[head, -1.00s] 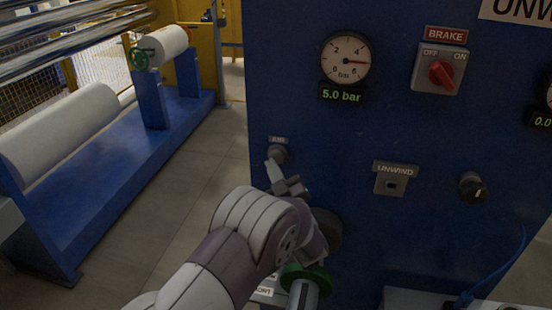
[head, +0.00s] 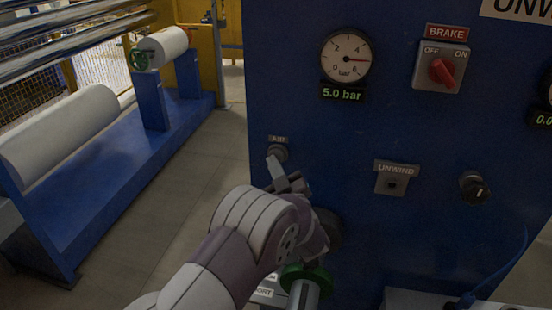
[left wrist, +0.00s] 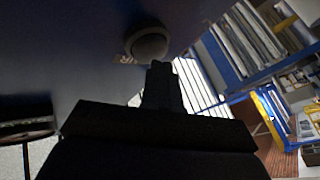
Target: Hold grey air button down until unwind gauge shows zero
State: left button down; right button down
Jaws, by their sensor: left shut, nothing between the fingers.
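The grey air button (head: 277,153) sits low on the left of the blue panel, under a small label. My left gripper (head: 274,166) is shut and empty, its fingertips at the button's lower edge. In the left wrist view the button (left wrist: 148,42) is a dark round knob just beyond my fingertips (left wrist: 162,68); I cannot tell whether they touch it or whether it is pressed in. The round gauge (head: 346,56) above has its needle pointing right, and its readout (head: 342,94) shows 5.0 bar. My right gripper is not in view.
A red brake switch (head: 442,71) marked OFF and ON, an unwind socket (head: 391,182) and a black knob (head: 473,188) are on the panel to the right. A second readout (head: 541,119) is cut off at the right edge.

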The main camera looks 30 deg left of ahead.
pick_arm(q)
jog(key=shift+w, duration=0.35)
dwell(0.3)
jog(key=shift+s, duration=0.15)
dwell(2.8)
jog(key=shift+s+d, duration=0.15)
jog(key=shift+s, duration=0.55)
jog(key=s, duration=0.2)
jog(key=s+d, duration=0.1)
jog(key=s, duration=0.2)
jog(key=shift+d, duration=0.1)
jog(key=shift+w, duration=0.1)
